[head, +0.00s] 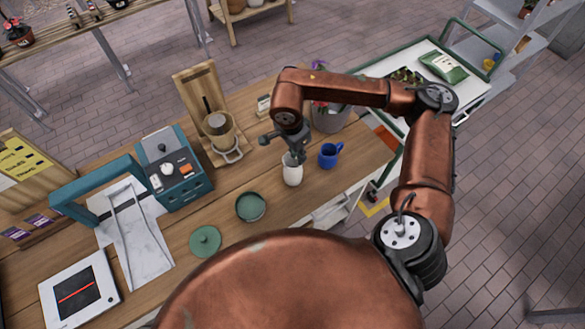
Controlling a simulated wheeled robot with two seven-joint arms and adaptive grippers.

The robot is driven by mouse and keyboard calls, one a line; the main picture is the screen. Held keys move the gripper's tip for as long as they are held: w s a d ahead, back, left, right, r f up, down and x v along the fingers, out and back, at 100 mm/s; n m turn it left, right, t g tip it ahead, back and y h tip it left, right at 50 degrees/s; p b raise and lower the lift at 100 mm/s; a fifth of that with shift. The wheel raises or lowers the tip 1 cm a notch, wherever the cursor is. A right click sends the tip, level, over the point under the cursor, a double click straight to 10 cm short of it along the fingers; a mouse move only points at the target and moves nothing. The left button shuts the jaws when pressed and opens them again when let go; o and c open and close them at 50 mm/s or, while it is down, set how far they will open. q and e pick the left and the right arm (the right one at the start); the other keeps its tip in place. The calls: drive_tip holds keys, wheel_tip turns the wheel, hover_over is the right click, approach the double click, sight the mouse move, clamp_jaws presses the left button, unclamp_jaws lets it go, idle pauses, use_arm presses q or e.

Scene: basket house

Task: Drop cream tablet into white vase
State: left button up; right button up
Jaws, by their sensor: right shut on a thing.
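The white vase (292,174) stands upright on the wooden table, left of a blue mug. My right gripper (295,157) points down directly over the vase's mouth, with its fingertips at or just above the rim. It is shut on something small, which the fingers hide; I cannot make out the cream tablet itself. My left gripper is not in view.
A blue mug (329,155) stands close to the right of the vase. A green bowl (250,207) and a green lid (205,241) lie to the left. A teal device (174,168) and a wooden stand (200,95) are further back. A grey flower pot (330,117) stands behind.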

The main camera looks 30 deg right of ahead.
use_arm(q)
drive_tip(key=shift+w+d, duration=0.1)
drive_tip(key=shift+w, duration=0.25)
use_arm(e)
drive_tip(key=shift+f, duration=0.25)
drive_tip(key=o, duration=0.8)
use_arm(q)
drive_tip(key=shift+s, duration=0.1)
use_arm(e)
drive_tip(key=shift+r, duration=0.1)
wheel_tip(320, 180, up, 12)
drive_tip(key=a, duration=0.1)
drive_tip(key=shift+a, duration=0.4)
drive_tip(key=shift+s+f, duration=0.2)
